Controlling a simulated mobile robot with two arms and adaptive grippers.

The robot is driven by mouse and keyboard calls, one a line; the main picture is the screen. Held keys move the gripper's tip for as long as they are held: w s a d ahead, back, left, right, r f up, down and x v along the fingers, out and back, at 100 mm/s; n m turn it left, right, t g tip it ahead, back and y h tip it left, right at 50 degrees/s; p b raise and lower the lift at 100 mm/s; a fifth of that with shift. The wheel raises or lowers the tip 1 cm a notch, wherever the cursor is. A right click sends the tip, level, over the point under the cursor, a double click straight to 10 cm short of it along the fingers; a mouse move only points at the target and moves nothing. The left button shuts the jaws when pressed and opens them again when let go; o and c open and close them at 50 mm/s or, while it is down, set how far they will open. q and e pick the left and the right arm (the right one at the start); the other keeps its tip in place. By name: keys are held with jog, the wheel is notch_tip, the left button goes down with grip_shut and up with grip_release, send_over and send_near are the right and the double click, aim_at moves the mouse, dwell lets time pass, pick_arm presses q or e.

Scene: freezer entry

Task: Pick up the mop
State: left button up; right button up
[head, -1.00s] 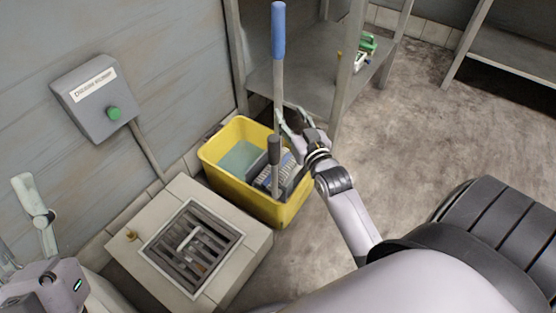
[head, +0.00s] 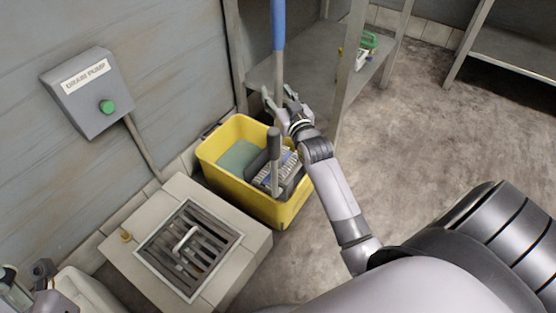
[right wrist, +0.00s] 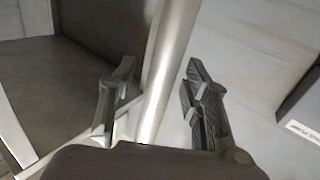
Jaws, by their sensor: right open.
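The mop (head: 278,25) stands upright in the yellow bucket (head: 235,190), with a blue upper grip and a grey metal shaft. Its top is cut off by the head view's upper edge and its lower end is hidden. My right gripper (head: 278,98) is open at the shaft, above the bucket's rim. In the right wrist view, the shaft (right wrist: 172,60) runs between the two spread fingers of that gripper (right wrist: 160,95), with a visible gap to the right finger. My left gripper (head: 30,285) is only partly visible at the lower left corner.
A grey lever (head: 274,145) rises from the wringer in the bucket. A floor drain with a metal grate (head: 190,250) lies in front. A drain pump box (head: 90,95) is on the left wall. Metal shelving (head: 345,85) stands close behind my right gripper.

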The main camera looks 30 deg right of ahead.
jog(key=shift+c, duration=0.6)
grip_shut()
dwell(0.4)
jog(key=shift+r, duration=0.1)
